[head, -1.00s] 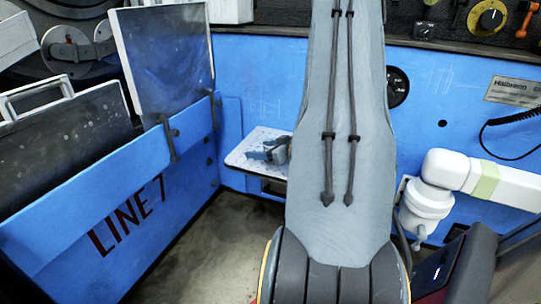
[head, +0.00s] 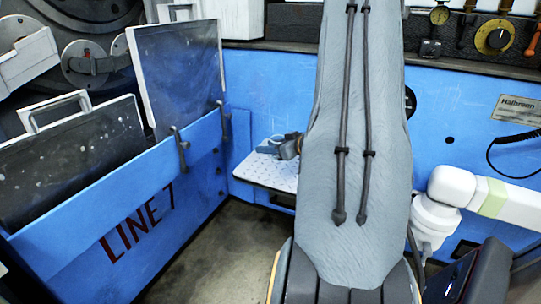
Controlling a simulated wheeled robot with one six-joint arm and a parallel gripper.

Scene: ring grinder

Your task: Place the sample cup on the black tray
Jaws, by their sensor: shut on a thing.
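My gripper (head: 272,147) shows small and partly hidden at the left edge of my grey-sleeved arm, which fills the middle of the head view. It is over the white speckled shelf (head: 262,177) on the blue wall and looks a little above it. It is shut on a small pale blue-grey thing, seemingly the sample cup (head: 277,139), of which only a bit shows. I cannot make out a black tray; my arm covers the right part of the shelf and whatever is behind it.
A blue LINE 7 barrier (head: 113,222) with dark upright panels (head: 178,75) stands at left, close to the shelf. A white jointed arm (head: 445,195) reaches in at right. A ledge with knobs and gauges (head: 493,38) runs along the back. Bare floor (head: 213,240) lies between.

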